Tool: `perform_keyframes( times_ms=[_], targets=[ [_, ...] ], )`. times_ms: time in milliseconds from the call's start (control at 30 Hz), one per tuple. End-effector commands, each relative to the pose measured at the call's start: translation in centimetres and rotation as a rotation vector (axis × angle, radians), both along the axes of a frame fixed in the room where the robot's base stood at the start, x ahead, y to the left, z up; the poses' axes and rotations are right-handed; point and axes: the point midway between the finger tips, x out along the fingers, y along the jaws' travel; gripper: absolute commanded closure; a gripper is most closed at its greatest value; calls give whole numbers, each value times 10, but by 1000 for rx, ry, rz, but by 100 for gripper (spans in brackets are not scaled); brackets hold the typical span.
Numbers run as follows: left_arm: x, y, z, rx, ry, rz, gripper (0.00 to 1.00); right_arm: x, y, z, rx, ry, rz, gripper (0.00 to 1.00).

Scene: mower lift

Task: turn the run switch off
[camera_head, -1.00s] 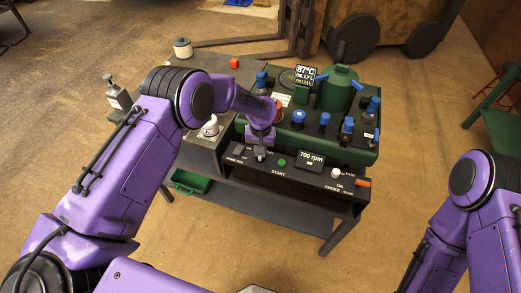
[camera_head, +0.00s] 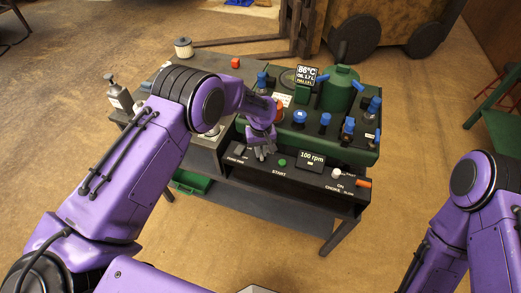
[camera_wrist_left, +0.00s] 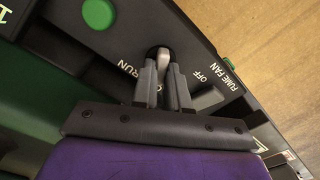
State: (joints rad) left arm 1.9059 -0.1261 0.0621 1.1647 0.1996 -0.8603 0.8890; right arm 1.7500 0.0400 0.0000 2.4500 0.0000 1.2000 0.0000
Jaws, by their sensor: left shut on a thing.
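My left gripper (camera_head: 262,153) is over the left part of the black control panel (camera_head: 325,180). In the left wrist view its two grey fingers (camera_wrist_left: 163,85) are shut on the run switch (camera_wrist_left: 164,58), a small pale lever in a dark round socket. The RUN label is left of the lever and the OFF label right of it. In the head view the gripper hides the lever. The panel display (camera_head: 311,160) reads 100 rpm. My right arm is at the right edge, with its gripper out of view.
The green START button (camera_head: 282,162) is right of the left gripper. A white knob (camera_head: 337,173) and an orange-tipped choke lever (camera_head: 363,183) are farther right. Behind stands the green engine (camera_head: 340,90) with several blue caps.

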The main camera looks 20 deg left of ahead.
Motion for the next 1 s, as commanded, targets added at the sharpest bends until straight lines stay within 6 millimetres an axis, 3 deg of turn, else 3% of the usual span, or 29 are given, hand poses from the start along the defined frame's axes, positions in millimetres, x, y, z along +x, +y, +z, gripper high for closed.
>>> perform_keyframes(
  times_ms=[167, 200, 267, 533, 633, 1000],
  targets=[
    [1, 0, 1, -2, -3, 3, 100, 0, 0, 0, 0, 0, 0, 11],
    [1, 0, 1, -1, -3, 3, 76, 0, 0, 0, 0, 0, 0, 11],
    [1, 0, 1, -1, -3, 3, 61, 0, 0, 0, 0, 0, 0, 11],
    [0, 0, 1, 0, -1, 1, 61, 0, 0, 0, 0, 0, 0, 11],
    [2, 0, 9, -1, -4, 1, 61, 0, 0, -3, 0, 0, 0, 11],
    [1, 0, 89, -1, -4, 1, 61, 0, 0, -18, 0, 0, 0, 11]
  ],
)
